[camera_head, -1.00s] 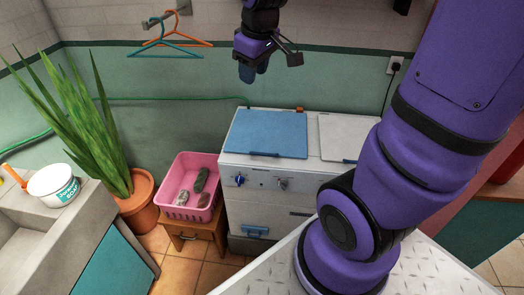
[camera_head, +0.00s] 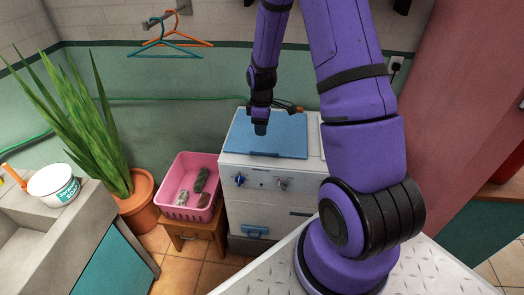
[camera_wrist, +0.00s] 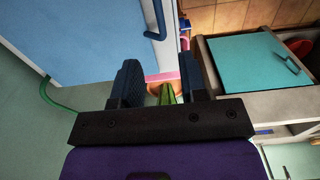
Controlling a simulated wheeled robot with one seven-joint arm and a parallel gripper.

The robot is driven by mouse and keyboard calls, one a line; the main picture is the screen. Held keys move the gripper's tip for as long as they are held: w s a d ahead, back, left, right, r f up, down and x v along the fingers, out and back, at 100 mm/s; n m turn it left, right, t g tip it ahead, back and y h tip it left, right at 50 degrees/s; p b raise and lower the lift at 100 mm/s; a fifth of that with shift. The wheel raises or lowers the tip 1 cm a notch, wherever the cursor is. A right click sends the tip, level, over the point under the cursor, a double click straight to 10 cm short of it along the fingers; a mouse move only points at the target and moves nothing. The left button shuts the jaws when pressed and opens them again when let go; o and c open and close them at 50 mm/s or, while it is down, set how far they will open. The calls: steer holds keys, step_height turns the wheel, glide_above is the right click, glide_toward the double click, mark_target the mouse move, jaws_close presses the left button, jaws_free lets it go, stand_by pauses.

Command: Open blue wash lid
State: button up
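The blue wash lid (camera_head: 285,138) lies shut and flat on the left part of the white washing machine's top (camera_head: 235,165). Its handle (camera_head: 264,154) runs along the front edge. My gripper (camera_head: 261,129) points down over the lid in the head view, behind the handle; the gap to the lid is hard to judge. In the wrist view my gripper (camera_wrist: 161,68) has its two dark fingers apart with nothing between them. The blue lid (camera_wrist: 85,35) is at upper left there, with its bar handle (camera_wrist: 155,18) beyond the fingertips.
A pink basket (camera_head: 178,208) with several items sits on a small wooden stool left of the machine. A potted plant (camera_head: 140,195) and a sink counter with a white tub (camera_head: 53,184) are farther left. Hangers (camera_head: 165,48) hang on the wall behind.

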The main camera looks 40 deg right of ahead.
mark_target(262, 153)
step_height(262, 153, down, 11)
steer(key=shift+d+f, duration=0.1)
steer(key=shift+f, duration=0.05)
stand_by(0.5)
steer(key=shift+c, duration=0.4)
jaws_close()
